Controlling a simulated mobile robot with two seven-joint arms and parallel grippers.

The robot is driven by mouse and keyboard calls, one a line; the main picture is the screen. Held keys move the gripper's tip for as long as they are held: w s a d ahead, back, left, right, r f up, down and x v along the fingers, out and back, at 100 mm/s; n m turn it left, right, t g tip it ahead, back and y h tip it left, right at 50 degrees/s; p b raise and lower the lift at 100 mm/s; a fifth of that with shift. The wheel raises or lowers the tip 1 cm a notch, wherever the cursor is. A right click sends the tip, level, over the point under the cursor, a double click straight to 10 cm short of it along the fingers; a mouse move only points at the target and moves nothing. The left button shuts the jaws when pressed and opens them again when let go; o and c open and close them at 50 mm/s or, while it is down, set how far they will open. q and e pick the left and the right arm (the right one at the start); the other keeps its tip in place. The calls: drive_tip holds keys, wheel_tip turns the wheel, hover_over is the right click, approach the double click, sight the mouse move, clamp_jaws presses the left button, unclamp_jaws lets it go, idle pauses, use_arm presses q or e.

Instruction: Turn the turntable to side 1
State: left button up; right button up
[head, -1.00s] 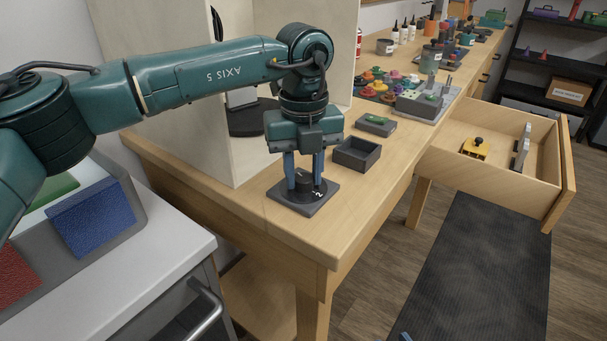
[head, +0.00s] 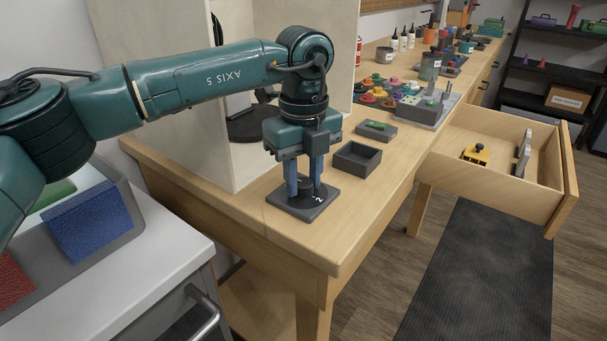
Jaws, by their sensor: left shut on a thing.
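A dark square plate (head: 283,207) with a round dark knob (head: 305,188) and a white "2" sits on the wooden bench near its front left corner. The "2" is at the plate's front right. My left gripper (head: 304,182) points straight down and is shut on the knob, with one blue finger on each side. The fingers hide part of the knob. A round black disc (head: 247,125) stands inside the pale booth behind; my arm hides part of it. I cannot tell which side it shows. My right gripper is not in view.
The pale booth wall (head: 232,150) stands close behind the left gripper. An open dark box (head: 357,157) and a small grey block (head: 376,131) lie just right. An open drawer (head: 490,185) juts out at the right. A white-topped cabinet (head: 130,265) is at the left.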

sight(303, 182)
use_arm(q)
drive_tip(key=o, duration=1)
drive_tip(key=shift+c, duration=0.2)
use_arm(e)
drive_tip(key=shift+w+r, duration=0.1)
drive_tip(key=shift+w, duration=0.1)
use_arm(q)
wheel_tip(303, 182, up, 13)
drive_tip(key=p, duration=0.1)
drive_tip(key=shift+r, duration=0.15)
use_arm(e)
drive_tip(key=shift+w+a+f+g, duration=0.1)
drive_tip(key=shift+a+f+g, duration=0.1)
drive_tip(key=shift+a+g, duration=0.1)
